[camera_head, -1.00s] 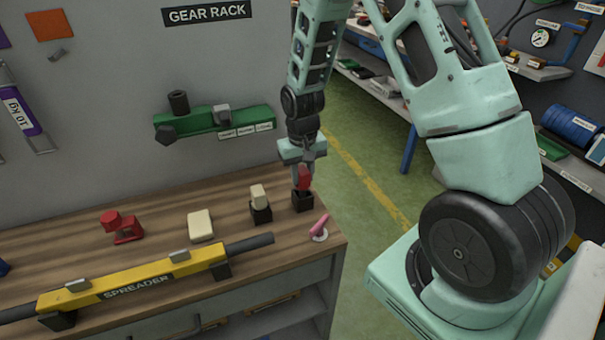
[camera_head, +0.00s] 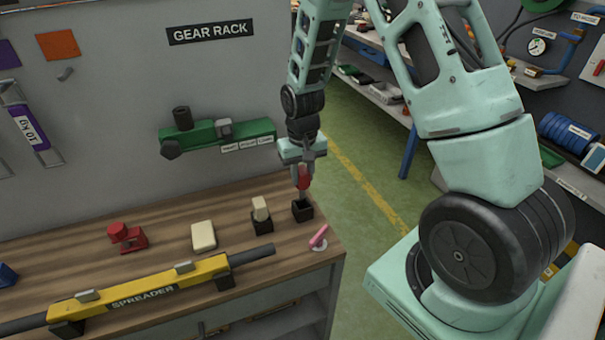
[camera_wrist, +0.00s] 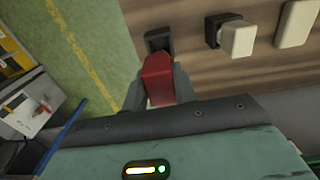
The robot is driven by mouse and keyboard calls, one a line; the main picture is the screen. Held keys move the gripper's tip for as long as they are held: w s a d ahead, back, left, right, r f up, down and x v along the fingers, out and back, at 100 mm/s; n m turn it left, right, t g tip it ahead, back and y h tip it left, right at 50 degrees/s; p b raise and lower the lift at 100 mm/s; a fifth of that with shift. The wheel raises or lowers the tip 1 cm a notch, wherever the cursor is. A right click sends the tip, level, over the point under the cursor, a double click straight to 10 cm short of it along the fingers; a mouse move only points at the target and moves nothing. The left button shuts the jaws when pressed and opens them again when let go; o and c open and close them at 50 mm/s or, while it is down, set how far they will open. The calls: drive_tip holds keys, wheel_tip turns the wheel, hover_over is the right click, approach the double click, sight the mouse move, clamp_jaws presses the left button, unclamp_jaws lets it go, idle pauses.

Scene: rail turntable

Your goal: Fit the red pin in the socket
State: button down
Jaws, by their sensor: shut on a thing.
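My gripper (camera_head: 303,170) is shut on the red pin (camera_head: 303,183), which hangs upright in the jaws. The pin also shows between the fingers in the wrist view (camera_wrist: 158,78). Below the pin is a black square socket (camera_head: 302,210) with an open top, near the right end of the bench. In the head view the pin's lower end is just above the socket, and a dark opening shows beneath it. In the wrist view the socket (camera_wrist: 158,40) lies just beyond the pin, which partly covers it. I cannot tell whether they touch.
Left of the socket, a cream block stands in another black socket (camera_head: 262,224). A cream slab (camera_head: 203,236), a red part (camera_head: 127,237) and a yellow spreader bar (camera_head: 150,290) lie further left. A pink-handled piece (camera_head: 318,238) lies by the bench's right edge.

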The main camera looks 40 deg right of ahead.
drive_tip(key=shift+r, duration=0.25)
drive_tip(key=shift+r+p, duration=2.1)
drive_tip(key=shift+r, duration=0.4)
